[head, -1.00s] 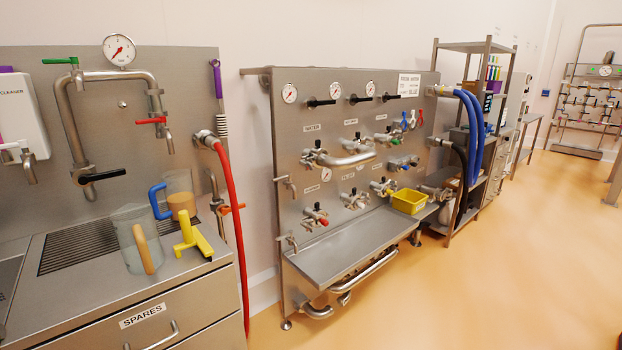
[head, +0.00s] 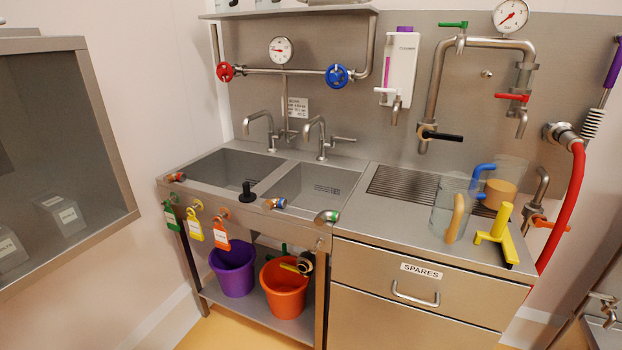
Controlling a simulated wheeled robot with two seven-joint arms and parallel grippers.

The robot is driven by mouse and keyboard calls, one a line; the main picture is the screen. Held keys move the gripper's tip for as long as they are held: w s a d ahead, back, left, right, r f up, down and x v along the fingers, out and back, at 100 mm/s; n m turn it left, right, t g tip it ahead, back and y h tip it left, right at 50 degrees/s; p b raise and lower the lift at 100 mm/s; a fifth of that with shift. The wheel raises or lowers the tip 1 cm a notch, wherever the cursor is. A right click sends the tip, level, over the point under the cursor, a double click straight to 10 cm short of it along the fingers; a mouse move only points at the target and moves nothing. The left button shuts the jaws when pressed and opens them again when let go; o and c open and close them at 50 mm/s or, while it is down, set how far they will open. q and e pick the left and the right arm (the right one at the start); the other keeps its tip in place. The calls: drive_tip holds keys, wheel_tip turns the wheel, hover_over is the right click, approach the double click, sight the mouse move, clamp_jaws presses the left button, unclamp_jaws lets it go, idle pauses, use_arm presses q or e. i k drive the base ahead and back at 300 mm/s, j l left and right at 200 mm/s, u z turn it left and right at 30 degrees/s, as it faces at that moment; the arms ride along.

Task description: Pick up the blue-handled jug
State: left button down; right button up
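The blue-handled jug (head: 509,176) is a clear jug with tan contents in its lower part. It stands at the back right of the steel counter in the head view, its blue handle (head: 481,178) on its left side. A second clear jug (head: 440,214) with a tan-orange handle stands in front of it and to its left, and partly overlaps it in the picture. A yellow tool-like fitting (head: 497,232) stands in front of the blue-handled jug and hides part of its base. Neither of my grippers is in view.
The counter has a slotted drain (head: 400,188) left of the jugs and SPARES drawers (head: 415,290) below. A red hose (head: 568,210) hangs at the right. Left are two sinks, a purple bucket (head: 232,272) and an orange bucket (head: 285,292). A cabinet (head: 70,160) stands far left.

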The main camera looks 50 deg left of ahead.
sight(507, 173)
drive_tip(key=i+j+u, duration=0.1)
drive_tip(key=u, duration=0.3)
drive_tip(key=i+j+u, duration=0.1)
drive_tip(key=u, duration=0.35)
drive_tip(key=i+u, duration=0.1)
drive_tip(key=u, duration=0.3)
drive_tip(key=i+u, duration=0.15)
drive_tip(key=u, duration=0.25)
drive_tip(key=i+u, duration=0.1)
drive_tip(key=u, duration=0.35)
drive_tip(key=i+l+u, duration=0.1)
drive_tip(key=u, duration=0.3)
drive_tip(key=z, duration=2.15)
